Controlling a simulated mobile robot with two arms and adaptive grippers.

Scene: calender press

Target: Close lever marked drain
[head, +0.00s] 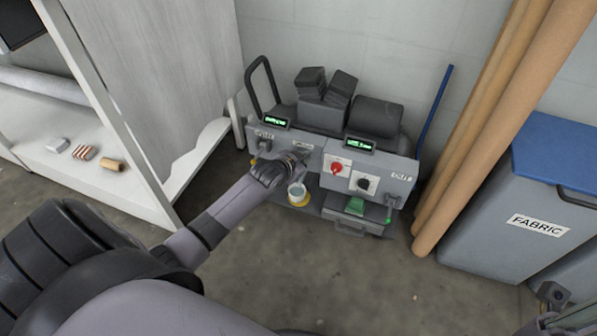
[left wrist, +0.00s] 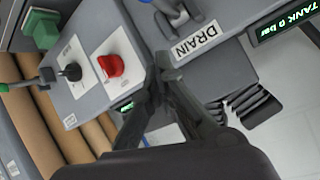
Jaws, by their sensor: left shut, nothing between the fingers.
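The white DRAIN label (left wrist: 195,42) is on the grey panel in the left wrist view. In the head view my left gripper (head: 296,160) is at the front of the machine and hides most of the drain area. My right gripper (head: 553,296) shows only partly at the lower right.
The panel also carries a red knob (head: 337,168), a black knob (head: 364,185) and two green displays. A small cup (head: 297,192) stands below the gripper. Brown rolls (head: 480,130) and a FABRIC bin (head: 520,210) stand to the right, a white shelf (head: 110,180) to the left.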

